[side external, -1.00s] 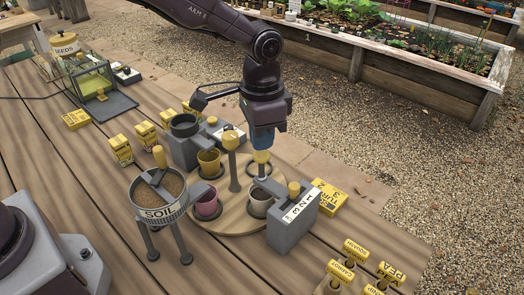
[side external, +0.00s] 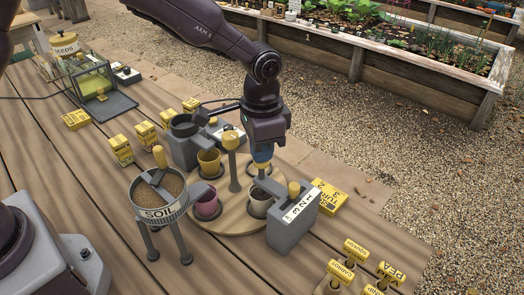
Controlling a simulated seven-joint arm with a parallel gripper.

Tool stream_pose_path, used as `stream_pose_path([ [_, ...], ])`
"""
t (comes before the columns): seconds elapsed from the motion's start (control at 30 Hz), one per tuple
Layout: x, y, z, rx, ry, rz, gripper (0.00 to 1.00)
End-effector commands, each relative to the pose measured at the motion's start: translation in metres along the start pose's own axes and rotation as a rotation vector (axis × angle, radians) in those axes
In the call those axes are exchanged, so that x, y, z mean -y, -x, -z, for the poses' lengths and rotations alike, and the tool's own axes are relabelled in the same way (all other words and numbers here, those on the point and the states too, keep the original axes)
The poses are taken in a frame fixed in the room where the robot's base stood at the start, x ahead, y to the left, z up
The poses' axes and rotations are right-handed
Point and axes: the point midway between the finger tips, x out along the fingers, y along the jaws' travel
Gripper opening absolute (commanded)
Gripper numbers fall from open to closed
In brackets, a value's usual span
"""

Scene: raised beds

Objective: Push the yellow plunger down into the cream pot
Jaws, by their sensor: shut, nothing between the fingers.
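My gripper (side external: 263,155) is shut and points straight down in the side external view. The pot sits upright on the round wooden turntable (side external: 235,221). I cannot tell how far the plunger's lower end reaches into the pot.
A yellow-topped post (side external: 231,140) stands just left of the gripper. A pink pot (side external: 206,207) and a yellow pot (side external: 209,162) share the turntable. A yellow knob (side external: 294,189) tops the grey block. A soil hopper (side external: 158,195) stands at left.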

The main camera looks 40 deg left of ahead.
Motion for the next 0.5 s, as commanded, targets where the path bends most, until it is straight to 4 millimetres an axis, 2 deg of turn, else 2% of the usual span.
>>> stream_pose_path([
  [0.5, 0.000, -0.016, -0.001, 0.003, 0.000, 0.000, 0.00],
])
